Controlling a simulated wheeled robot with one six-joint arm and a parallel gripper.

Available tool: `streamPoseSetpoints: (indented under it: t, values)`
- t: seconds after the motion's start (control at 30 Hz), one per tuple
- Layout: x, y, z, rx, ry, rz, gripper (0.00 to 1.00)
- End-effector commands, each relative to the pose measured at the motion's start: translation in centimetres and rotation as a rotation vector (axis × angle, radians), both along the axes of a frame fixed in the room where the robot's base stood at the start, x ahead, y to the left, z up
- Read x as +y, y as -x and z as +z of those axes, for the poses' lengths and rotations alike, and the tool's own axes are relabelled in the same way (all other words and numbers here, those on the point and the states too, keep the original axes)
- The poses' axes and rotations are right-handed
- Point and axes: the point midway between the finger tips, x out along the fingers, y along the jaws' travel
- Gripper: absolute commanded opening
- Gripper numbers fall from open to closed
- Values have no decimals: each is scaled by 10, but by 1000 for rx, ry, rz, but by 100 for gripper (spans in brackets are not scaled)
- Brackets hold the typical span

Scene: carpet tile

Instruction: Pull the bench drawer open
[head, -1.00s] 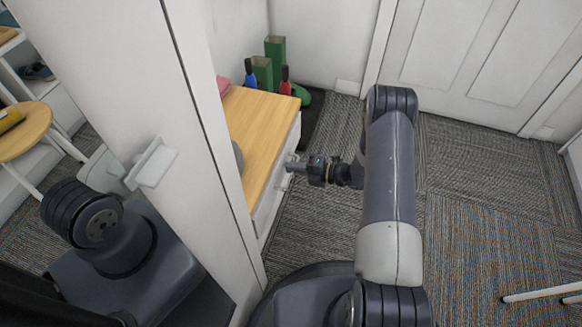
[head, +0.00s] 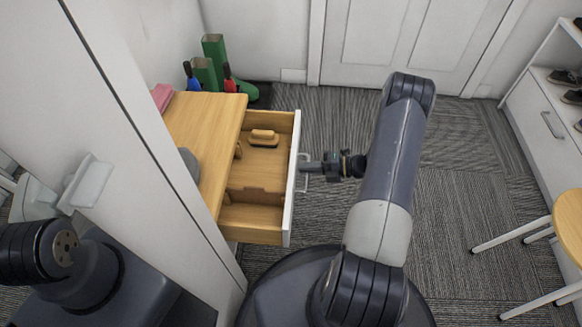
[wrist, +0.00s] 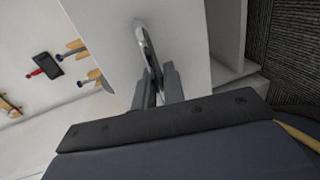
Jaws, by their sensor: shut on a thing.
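The bench (head: 205,125) has a wooden top and stands beside the white wall panel. Its drawer (head: 292,190) is pulled well out, with a white front and a wooden inside. A brush-like wooden item (head: 264,137) lies inside the drawer. My gripper (head: 308,168) is at the outer side of the drawer front, shut on the metal handle (head: 304,180). In the wrist view, the gripper fingers (wrist: 160,85) close around the bar handle (wrist: 147,48) on the white drawer front (wrist: 110,30).
Green boots (head: 213,62) and blue and red handled tools stand behind the bench. A white door (head: 410,45) is at the back. A white cabinet (head: 540,120) and a round wooden stool (head: 568,220) are at right. Carpet (head: 460,190) right of my arm is clear.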

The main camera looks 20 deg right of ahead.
Motion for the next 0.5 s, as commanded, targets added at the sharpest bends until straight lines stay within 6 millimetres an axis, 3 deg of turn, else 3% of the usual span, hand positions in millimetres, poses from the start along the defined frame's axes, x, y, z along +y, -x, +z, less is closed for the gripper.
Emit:
streamPoseSetpoints:
  t: [0.2, 0.5]
  values:
    - [-29, 11, -1, 0, 2, -3, 0]
    - [-46, 18, -1, 0, 1, -2, 0]
